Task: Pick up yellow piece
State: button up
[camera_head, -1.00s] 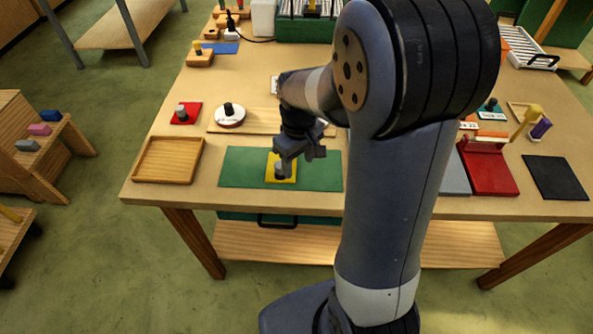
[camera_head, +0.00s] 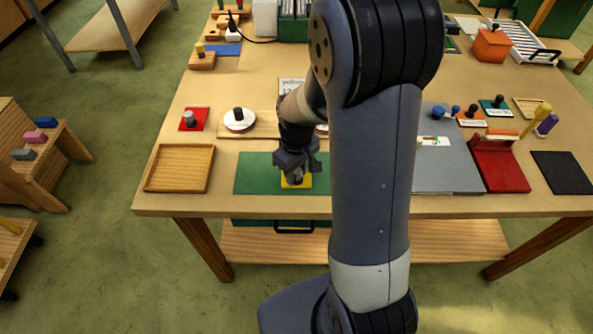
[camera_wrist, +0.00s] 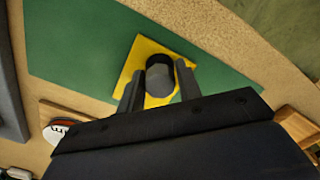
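The yellow piece (camera_head: 304,183) is a flat yellow square with a grey knob, lying on the green mat (camera_head: 255,175). In the wrist view the yellow piece (camera_wrist: 142,52) sits turned on the green mat, its knob (camera_wrist: 160,72) standing up between my two fingers. My gripper (camera_head: 296,172) points down over the piece and hides part of it in the head view. In the wrist view my gripper (camera_wrist: 160,85) is open, with one finger on each side of the knob. A thin strip of yellow shows between the left finger and the knob; contact on the right cannot be told.
An empty wooden tray (camera_head: 180,167) lies left of the mat. A red piece with a knob (camera_head: 194,119) and a white round piece (camera_head: 239,120) lie behind. A grey board (camera_head: 445,165), red stand (camera_head: 498,165) and black mat (camera_head: 561,172) are at right.

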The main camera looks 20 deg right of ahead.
jog(key=c, duration=0.5)
notch_tip(320, 180, up, 10)
jog(key=shift+r+b, duration=0.1)
jog(key=shift+b, duration=0.4)
jog(key=o, duration=0.3)
jog(key=c, duration=0.3)
